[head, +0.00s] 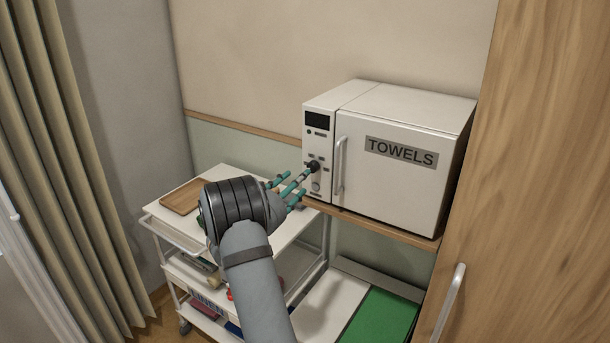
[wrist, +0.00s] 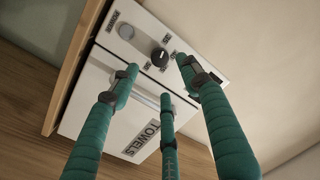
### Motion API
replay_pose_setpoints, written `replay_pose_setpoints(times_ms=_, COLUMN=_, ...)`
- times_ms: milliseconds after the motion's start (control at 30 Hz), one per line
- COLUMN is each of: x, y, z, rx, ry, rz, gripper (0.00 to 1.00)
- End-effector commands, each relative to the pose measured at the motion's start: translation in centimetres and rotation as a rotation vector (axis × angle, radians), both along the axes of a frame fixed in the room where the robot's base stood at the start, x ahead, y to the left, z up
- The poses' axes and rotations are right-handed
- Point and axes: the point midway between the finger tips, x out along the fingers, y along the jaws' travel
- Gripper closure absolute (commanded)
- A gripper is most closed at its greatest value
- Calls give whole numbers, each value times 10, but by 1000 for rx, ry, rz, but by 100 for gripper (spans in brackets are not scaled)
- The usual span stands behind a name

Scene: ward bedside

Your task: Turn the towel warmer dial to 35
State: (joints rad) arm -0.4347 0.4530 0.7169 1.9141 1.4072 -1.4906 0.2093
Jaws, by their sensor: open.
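The towel warmer (head: 395,200) is a white box with a door marked TOWELS, standing on a wooden shelf. Its black dial (head: 313,165) is on the narrow control panel left of the door. My gripper (head: 292,183) has teal fingers spread open, pointing at the panel. In the wrist view my gripper (wrist: 159,77) has its fingertips around and short of the dial, with nothing between them. Contact with the dial cannot be told.
The panel also has a dark display (head: 317,120) and a grey round knob (wrist: 126,32). The vertical door handle (head: 339,166) sticks out close right of the dial. A white trolley (head: 228,178) with a wooden tray (head: 181,197) stands left below. A wooden cabinet (head: 540,180) bounds the right.

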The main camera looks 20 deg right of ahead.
Motion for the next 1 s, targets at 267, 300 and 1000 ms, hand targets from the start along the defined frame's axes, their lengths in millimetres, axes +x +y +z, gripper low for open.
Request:
replay_pose_setpoints(times_ms=267, x=-20, y=26, z=0, rx=1, ry=-1, rz=-1, gripper=54)
replay_pose_setpoints(times_ms=300, x=-21, y=27, z=0, rx=1, ry=-1, rz=-1, gripper=54)
replay_pose_setpoints(times_ms=1000, x=3, y=-7, z=0, rx=1, ry=-2, rz=-5, gripper=54)
